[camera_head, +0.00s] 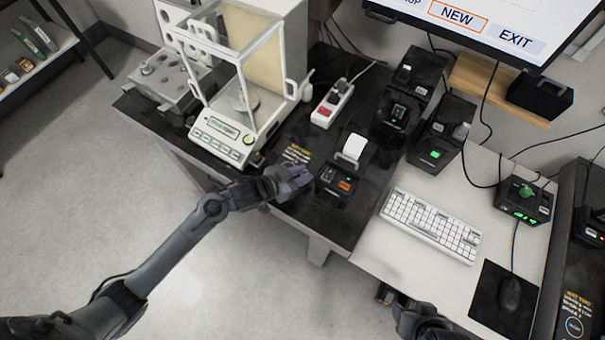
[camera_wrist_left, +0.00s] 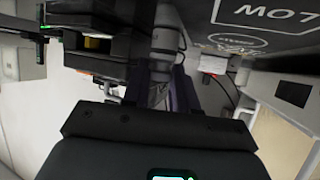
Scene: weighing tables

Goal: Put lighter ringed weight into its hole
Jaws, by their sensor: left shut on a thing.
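My left gripper (camera_head: 292,180) is over the front of the black table, between the glass-cased balance (camera_head: 222,140) and the small black printer (camera_head: 338,183). In the left wrist view its jaws (camera_wrist_left: 163,92) are closed on a grey metal cylinder (camera_wrist_left: 165,42), which looks like a weight; whether it has rings is unclear. In the head view the gripper hides it. The grey weight block (camera_head: 172,82) with several holes and knobs stands at the back left. A small metal object (camera_head: 243,102) is inside the balance. My right gripper (camera_head: 393,300) is partly visible at the bottom, its jaws unclear.
A power strip (camera_head: 332,104) lies behind the printer. More black devices (camera_head: 402,105) stand to the right. A white keyboard (camera_head: 432,224) and a mouse (camera_head: 510,293) are on the white table. The balance case stands between my left gripper and the weight block.

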